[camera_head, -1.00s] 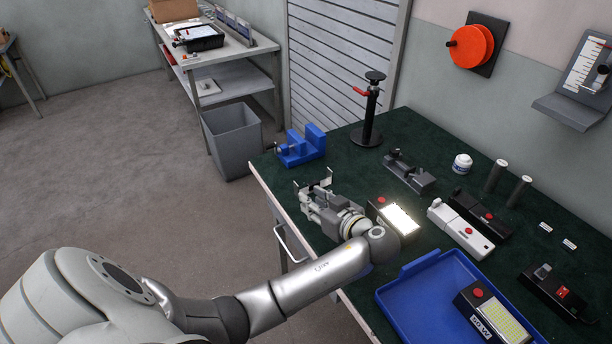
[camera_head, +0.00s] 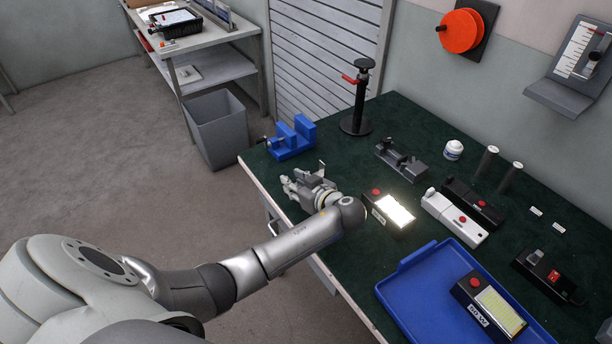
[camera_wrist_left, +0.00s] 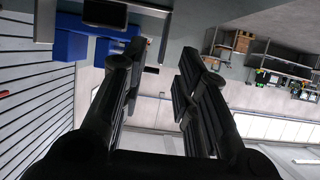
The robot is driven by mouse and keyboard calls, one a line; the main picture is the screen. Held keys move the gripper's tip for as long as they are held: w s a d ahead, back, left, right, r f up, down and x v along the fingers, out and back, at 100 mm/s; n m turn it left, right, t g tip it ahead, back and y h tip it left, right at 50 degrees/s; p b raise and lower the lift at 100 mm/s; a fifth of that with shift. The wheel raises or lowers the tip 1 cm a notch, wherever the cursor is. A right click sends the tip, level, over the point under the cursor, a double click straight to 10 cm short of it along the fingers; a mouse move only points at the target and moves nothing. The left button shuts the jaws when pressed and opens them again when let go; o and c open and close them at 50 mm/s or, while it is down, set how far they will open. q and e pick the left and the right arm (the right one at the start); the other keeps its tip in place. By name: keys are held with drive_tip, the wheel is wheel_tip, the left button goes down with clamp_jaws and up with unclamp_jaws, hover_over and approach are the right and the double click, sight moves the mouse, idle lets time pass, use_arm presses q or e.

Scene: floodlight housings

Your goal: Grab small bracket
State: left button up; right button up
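My left gripper (camera_head: 300,186) is low over the near left edge of the green bench, left of a lit floodlight. In the left wrist view its two dark fingers (camera_wrist_left: 158,65) are apart with nothing between them. A grey U-shaped metal piece (camera_wrist_left: 150,9), which looks like the small bracket, crosses the top of that view beyond the fingertips, partly cut off. In the head view a thin upright metal piece (camera_head: 322,168) shows beside the gripper; I cannot tell whether it is the bracket or a finger. My right gripper is not in view.
A blue vise (camera_head: 291,140) stands behind the gripper. The lit floodlight (camera_head: 389,212) is to its right, and a blue tray (camera_head: 398,292) holds another floodlight (camera_head: 488,305). A black stand (camera_head: 358,100) is at the back. Green bench surface (camera_head: 340,160) is clear between gripper and stand.

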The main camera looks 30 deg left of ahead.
use_arm(q)
drive_tip(key=shift+x, duration=1.15)
clamp_jaws()
drive_tip(key=shift+r, duration=0.1)
